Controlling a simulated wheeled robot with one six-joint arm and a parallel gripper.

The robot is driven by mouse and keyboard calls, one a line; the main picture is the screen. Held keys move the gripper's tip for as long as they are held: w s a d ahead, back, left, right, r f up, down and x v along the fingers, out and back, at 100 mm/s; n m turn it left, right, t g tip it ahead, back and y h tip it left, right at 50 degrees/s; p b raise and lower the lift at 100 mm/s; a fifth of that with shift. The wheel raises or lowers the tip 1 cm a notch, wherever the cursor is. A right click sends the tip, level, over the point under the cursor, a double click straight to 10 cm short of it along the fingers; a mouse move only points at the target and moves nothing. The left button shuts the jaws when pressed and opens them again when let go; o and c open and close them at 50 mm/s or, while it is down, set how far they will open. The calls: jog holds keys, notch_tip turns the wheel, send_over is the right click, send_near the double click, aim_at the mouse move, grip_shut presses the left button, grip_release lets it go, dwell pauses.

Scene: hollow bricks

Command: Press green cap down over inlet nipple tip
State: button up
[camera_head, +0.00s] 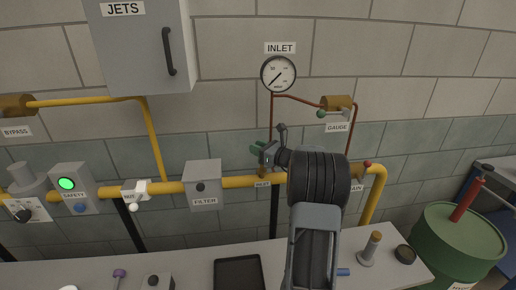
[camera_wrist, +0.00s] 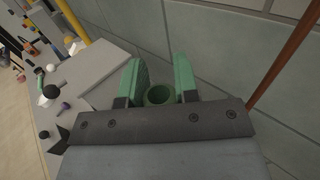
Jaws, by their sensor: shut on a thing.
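My gripper (camera_head: 260,152) is in front of the wall, just above the yellow pipe and below the inlet gauge. In the wrist view, my gripper (camera_wrist: 160,84) has its two green fingers closed around a round green cap (camera_wrist: 159,96). The cap's ring-shaped rim and hollow middle show between the fingers. In the head view the cap cannot be told apart from the green fingertips. A small brass fitting (camera_head: 262,172) sits on the yellow pipe below my gripper, above a small label. I cannot clearly make out the inlet nipple tip or whether the cap touches it.
The pressure gauge (camera_head: 278,73) under the INLET sign has thin copper tubing close to my gripper. The yellow pipe (camera_head: 237,182) runs along the wall, with a grey filter box (camera_head: 202,185) at left. The bench (camera_head: 195,262) below holds a black tray (camera_head: 238,272) and small items.

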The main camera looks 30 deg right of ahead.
jog(key=shift+f+b, duration=1.35)
jog(key=shift+f, duration=0.4)
jog(key=o, duration=1)
jog(key=b+v, duration=0.2)
jog(key=v, duration=1.2)
